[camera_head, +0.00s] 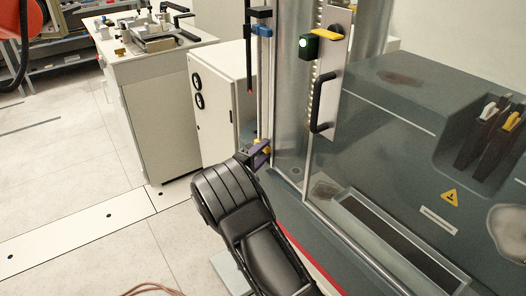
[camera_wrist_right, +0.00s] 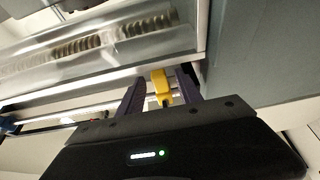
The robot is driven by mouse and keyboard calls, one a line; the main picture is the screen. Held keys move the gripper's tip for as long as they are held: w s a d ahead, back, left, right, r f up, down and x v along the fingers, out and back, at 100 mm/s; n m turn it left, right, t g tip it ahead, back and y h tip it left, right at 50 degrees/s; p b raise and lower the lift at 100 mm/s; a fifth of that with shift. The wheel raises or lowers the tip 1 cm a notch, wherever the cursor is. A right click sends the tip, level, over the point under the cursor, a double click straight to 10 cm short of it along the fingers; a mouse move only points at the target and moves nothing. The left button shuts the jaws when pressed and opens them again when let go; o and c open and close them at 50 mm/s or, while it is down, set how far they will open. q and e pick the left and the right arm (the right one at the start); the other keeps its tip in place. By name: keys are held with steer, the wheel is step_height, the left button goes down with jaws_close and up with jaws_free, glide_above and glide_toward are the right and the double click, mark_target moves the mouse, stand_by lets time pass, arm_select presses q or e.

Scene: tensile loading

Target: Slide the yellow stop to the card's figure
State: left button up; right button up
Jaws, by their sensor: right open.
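The yellow stop (camera_head: 264,145) is low on the upright rail (camera_head: 264,95) at the left edge of the test machine. My right gripper (camera_head: 257,153) is at the stop in the head view, coming from below. In the right wrist view the yellow stop (camera_wrist_right: 160,86) sits between the two dark purple fingers of the right gripper (camera_wrist_right: 161,92). The fingers are apart, with gaps beside the stop. The gripper partly hides the stop in the head view. A blue stop (camera_head: 262,31) is high on the same rail. I cannot make out a card with a figure. My left gripper is not in view.
A white cabinet (camera_head: 218,105) stands left behind the gripper. A bench (camera_head: 160,80) with tools is farther back. The floor (camera_head: 60,170) at left is mostly open.

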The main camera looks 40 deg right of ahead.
steer(key=shift+w+d, duration=0.1)
steer(key=shift+d, duration=0.05)
steer(key=shift+c, duration=0.3)
jaws_close()
stand_by(1.1)
